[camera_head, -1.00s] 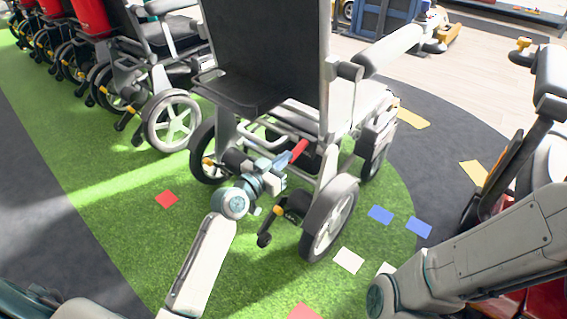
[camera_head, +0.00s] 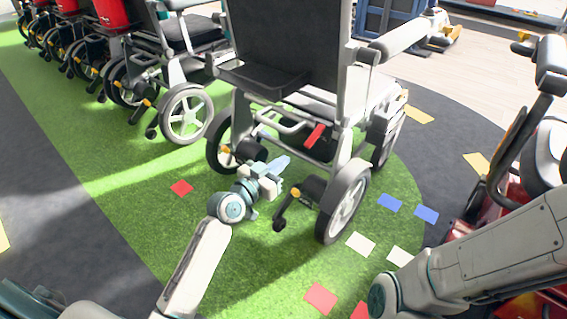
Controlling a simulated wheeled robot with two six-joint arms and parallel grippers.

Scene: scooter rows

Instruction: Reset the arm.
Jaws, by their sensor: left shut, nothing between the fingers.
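My left gripper (camera_head: 281,164) is shut and empty, low behind a large grey and black wheelchair (camera_head: 284,40). Its light blue fingers point up and right toward the chair's underside. A red lever (camera_head: 315,135) on the chair frame is above and right of the fingertips, with a gap between them in the picture. My left arm (camera_head: 195,268) comes up from the bottom of the view. My right arm (camera_head: 490,255) crosses the lower right, and its gripper is not in view.
A row of similar wheelchairs (camera_head: 180,40) stands at the upper left. A red and black scooter (camera_head: 545,75) is at the right, close to my right arm. Coloured squares lie on the green floor (camera_head: 150,215), which is open left of my left arm.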

